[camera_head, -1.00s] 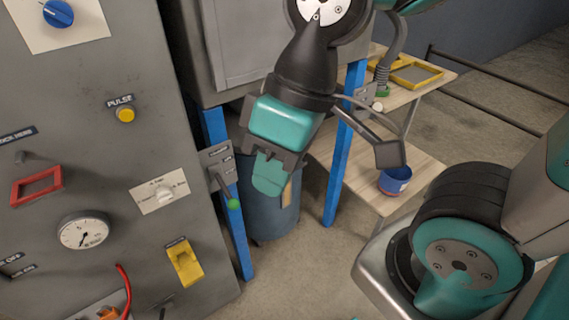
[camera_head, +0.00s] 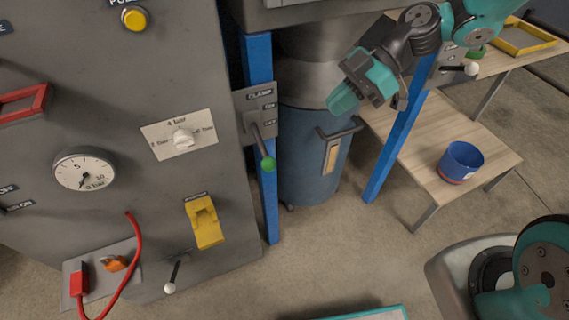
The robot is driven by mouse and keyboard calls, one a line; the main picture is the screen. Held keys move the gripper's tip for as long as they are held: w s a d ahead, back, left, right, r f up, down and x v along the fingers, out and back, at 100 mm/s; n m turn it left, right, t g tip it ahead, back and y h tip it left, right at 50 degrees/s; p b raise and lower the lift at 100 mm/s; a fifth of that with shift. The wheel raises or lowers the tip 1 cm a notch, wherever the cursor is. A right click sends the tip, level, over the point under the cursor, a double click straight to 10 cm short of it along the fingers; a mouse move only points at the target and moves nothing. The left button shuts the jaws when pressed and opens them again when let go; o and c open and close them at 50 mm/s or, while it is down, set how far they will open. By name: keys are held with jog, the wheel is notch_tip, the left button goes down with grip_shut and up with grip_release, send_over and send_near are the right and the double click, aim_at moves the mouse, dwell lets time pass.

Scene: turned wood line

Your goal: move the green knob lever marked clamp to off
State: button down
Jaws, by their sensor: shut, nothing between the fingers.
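The clamp lever is a grey rod with a green knob (camera_head: 268,164). It is mounted on a grey plate (camera_head: 244,101) marked CLAMP, ON and OFF, on a blue post right of the grey panel. The rod points down and slightly right, with the knob below the OFF mark; I cannot tell its exact setting. My gripper (camera_head: 345,98) has teal fingers, shut and empty. It appears up and right of the knob, in front of the blue drum, apart from the lever.
The grey panel (camera_head: 110,190) fills the left, with a gauge (camera_head: 85,173), yellow switch (camera_head: 205,222) and white-knobbed lever (camera_head: 170,287). A blue drum (camera_head: 307,150) stands behind the posts. Another white-knobbed lever (camera_head: 471,69) is on the right post. A blue pot (camera_head: 461,160) sits on a wooden shelf.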

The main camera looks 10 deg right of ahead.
notch_tip(320, 180, down, 3)
jog(key=w+n+y, duration=0.1)
jog(key=w, duration=0.1)
send_near(263, 149)
jog(key=s+a+f, duration=0.4)
jog(key=f, duration=0.1)
jog(key=shift+w+f+n, duration=0.1)
jog(key=shift+n, duration=0.2)
jog(key=f+b, duration=0.1)
jog(key=b, duration=0.2)
jog(key=shift+w+f, duration=0.25)
jog(key=shift+f, duration=0.15)
jog(key=shift+r, duration=0.1)
